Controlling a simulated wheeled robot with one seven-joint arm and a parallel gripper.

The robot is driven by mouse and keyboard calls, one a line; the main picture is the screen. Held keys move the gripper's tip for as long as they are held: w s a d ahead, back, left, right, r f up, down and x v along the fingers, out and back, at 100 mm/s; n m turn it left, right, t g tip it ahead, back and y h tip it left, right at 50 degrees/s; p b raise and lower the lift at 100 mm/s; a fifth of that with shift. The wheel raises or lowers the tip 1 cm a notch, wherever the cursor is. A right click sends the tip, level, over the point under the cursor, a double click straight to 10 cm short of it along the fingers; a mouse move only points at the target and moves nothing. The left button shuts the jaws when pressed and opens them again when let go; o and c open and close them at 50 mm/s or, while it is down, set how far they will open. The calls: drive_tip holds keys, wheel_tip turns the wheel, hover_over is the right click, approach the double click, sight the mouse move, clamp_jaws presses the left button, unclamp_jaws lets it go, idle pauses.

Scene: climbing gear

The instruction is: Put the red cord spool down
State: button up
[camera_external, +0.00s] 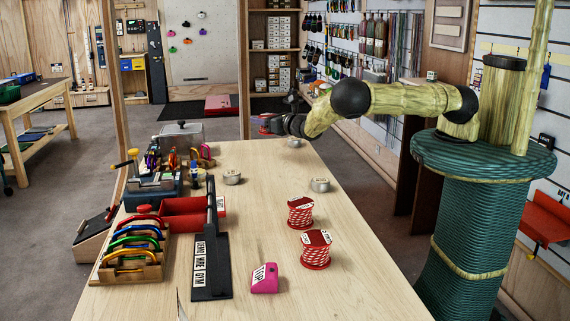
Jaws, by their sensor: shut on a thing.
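My gripper (275,125) is at the far end of the wooden table (262,240), with my arm reaching in from the right. It is small in the view and its fingers are hard to make out. It is shut on a red cord spool (265,126), which shows as a small reddish shape at the gripper's far left side. I cannot tell whether that spool touches the table. Two more red and white cord spools, a rear one (300,213) and a front one (315,251), stand upright on the right half of the table, apart from my gripper.
Grey tape-like rolls stand on the table, one on the left (232,178) and one on the right (320,185). A pink block (265,279), a black stand (211,262), a carabiner rack (132,262) and a red tray (190,220) fill the left and front. The centre is clear.

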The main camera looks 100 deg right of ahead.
drive_tip(key=w+a+n+t+y, duration=0.2)
drive_tip(key=w+a+n+y, duration=0.15)
drive_tip(key=a, duration=0.95)
drive_tip(key=w+a+n+t+y+b, duration=0.15)
drive_tip(key=w+a+y, duration=0.35)
drive_tip(key=a, duration=0.9)
drive_tip(key=w+a+n+t+y, duration=0.2)
drive_tip(key=w+a+n+y, duration=0.2)
drive_tip(key=a, duration=0.9)
drive_tip(key=s+a+n+g+y, duration=0.1)
drive_tip(key=s+a+y, duration=0.3)
drive_tip(key=a, duration=0.8)
drive_tip(key=s+a+n+y, duration=0.3)
drive_tip(key=s+a+n, duration=0.1)
drive_tip(key=a, duration=0.9)
drive_tip(key=s+a+n+g+y, duration=0.1)
drive_tip(key=s+a+n+y, duration=0.2)
drive_tip(key=a, duration=1)
drive_tip(key=s+y, duration=0.1)
drive_tip(key=s, duration=0.2)
drive_tip(key=shift+s+a+r+g+y, duration=0.15)
drive_tip(key=shift+s+a+g+y, duration=0.05)
drive_tip(key=shift+g+y, duration=0.15)
drive_tip(key=shift+f+p, duration=0.6)
drive_tip(key=shift+f, duration=2.5)
drive_tip(key=shift+f+p, duration=0.55)
drive_tip(key=shift+f, duration=1.35)
